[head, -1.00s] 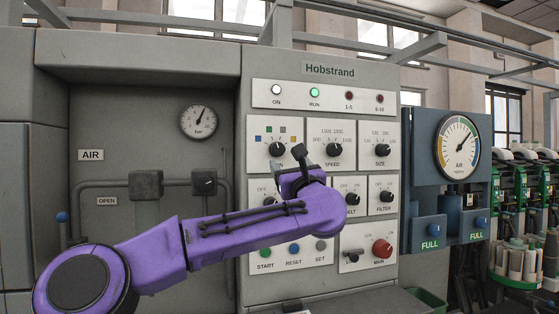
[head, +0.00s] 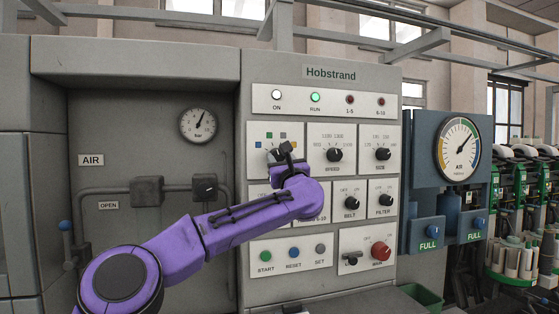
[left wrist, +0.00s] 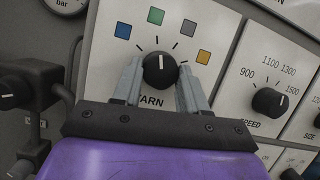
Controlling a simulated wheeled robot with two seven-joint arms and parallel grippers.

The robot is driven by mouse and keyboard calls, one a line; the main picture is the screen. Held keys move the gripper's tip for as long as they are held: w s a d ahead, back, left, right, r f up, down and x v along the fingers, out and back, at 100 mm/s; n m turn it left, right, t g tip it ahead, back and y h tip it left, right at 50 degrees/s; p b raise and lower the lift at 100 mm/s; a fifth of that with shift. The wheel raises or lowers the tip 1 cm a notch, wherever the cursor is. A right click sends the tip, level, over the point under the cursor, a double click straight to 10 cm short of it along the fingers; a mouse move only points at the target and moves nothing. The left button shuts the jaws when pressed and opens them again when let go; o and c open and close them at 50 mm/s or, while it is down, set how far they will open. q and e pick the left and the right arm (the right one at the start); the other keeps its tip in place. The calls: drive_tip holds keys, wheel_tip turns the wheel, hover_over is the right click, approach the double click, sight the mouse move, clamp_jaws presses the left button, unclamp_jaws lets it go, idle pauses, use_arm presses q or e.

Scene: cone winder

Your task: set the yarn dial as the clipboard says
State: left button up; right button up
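The yarn dial (left wrist: 160,70) is a round black knob with a white pointer line. In the left wrist view the pointer aims nearly straight up, toward the green square (left wrist: 156,16). Blue (left wrist: 123,30), grey (left wrist: 185,32) and orange (left wrist: 203,57) squares also ring the knob. My left gripper (left wrist: 160,78) is open, with one finger on each side of the knob; I cannot tell whether they touch it. In the head view the left gripper (head: 285,150) partly hides the yarn dial. My right gripper and the clipboard are not seen.
The speed dial (head: 335,155) and size dial (head: 382,154) sit to the right on the same panel. The belt (head: 351,203) and filter (head: 380,200) knobs, start button (head: 265,256) and red main knob (head: 381,250) are below. The run lamp (head: 315,97) glows green.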

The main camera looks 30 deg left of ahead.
use_arm(q)
drive_tip(key=shift+w+f+n+g+y+b, duration=0.1)
drive_tip(key=shift+n+g+y+b, duration=0.5)
drive_tip(key=shift+n, duration=0.9)
drive_tip(key=shift+d+n+g, duration=0.15)
drive_tip(key=shift+n+g, duration=0.25)
drive_tip(key=shift+n, duration=0.7)
drive_tip(key=n+g, duration=0.1)
drive_tip(key=n, duration=0.2)
drive_tip(key=shift+w+r+g+y, duration=0.1)
drive_tip(key=shift+r+g+y, duration=0.1)
drive_tip(key=shift+g+y, duration=0.2)
drive_tip(key=shift+d+n+g+p, duration=0.1)
drive_tip(key=shift+n+g+p, duration=0.45)
drive_tip(key=shift+n, duration=0.95)
drive_tip(key=o, duration=1.1)
drive_tip(key=shift+c, duration=0.2)
drive_tip(key=shift+g, duration=0.25)
